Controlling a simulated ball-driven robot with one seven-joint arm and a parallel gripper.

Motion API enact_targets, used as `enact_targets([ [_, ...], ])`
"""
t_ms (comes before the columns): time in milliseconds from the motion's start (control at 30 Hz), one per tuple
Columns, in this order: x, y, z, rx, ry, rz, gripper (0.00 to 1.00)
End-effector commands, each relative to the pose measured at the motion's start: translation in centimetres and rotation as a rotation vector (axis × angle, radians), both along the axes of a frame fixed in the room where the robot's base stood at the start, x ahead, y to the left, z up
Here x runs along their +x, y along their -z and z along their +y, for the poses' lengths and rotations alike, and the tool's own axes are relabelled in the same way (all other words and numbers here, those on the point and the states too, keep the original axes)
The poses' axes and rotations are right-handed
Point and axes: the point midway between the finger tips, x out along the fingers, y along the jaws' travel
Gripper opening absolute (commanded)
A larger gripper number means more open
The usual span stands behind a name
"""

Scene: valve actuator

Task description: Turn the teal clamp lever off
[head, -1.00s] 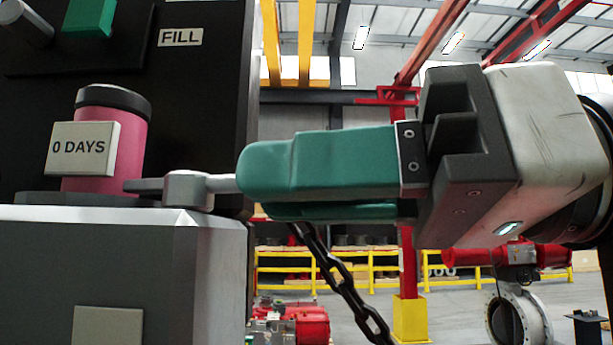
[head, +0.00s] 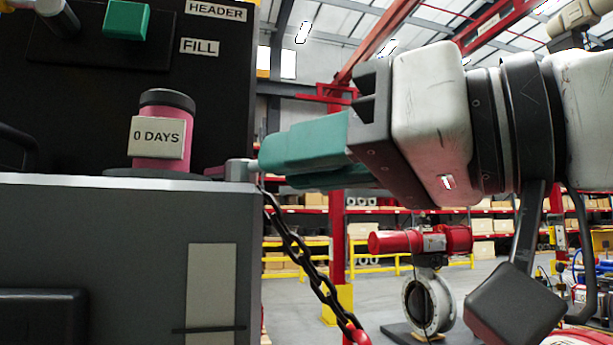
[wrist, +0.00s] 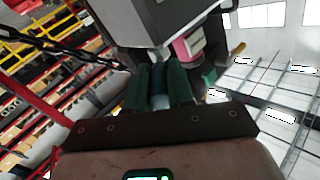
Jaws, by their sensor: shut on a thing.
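The clamp lever's grey hub (head: 238,170) and short pale rod sit at the right edge of the grey cabinet, beside a pink cylinder (head: 165,135) with a black cap and a "0 DAYS" plate. My gripper (head: 290,155) has teal fingers and comes in level from the right. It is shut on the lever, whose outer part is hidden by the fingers. In the wrist view the teal fingers (wrist: 160,88) point toward the cabinet, with a pale piece between them. The pink cylinder also shows there (wrist: 186,46), beyond the fingertips. The handle's colour is hard to separate from the fingers.
The grey cabinet (head: 110,225) fills the lower left, with a black panel (head: 80,90) behind it. A green block (head: 126,19) is on that panel, near a "FILL" label. A dark chain (head: 292,240) hangs below my gripper. A red-and-grey valve (head: 425,245) stands beyond.

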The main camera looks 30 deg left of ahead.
Motion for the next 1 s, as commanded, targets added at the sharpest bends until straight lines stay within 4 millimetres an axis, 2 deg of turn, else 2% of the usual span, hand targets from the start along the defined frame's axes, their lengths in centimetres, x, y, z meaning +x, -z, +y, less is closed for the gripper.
enact_targets([
  [400, -0.56, 0.01, 0.06, 0.001, 0.177, 0.0, 0.0],
  [900, -0.53, -0.04, 0.07, -0.001, 0.198, 0.0, 0.0],
  [933, -0.52, -0.04, 0.07, -0.001, 0.198, 0.0, 0.23],
  [1000, -0.53, -0.04, 0.07, -0.001, 0.198, 0.0, 0.3],
])
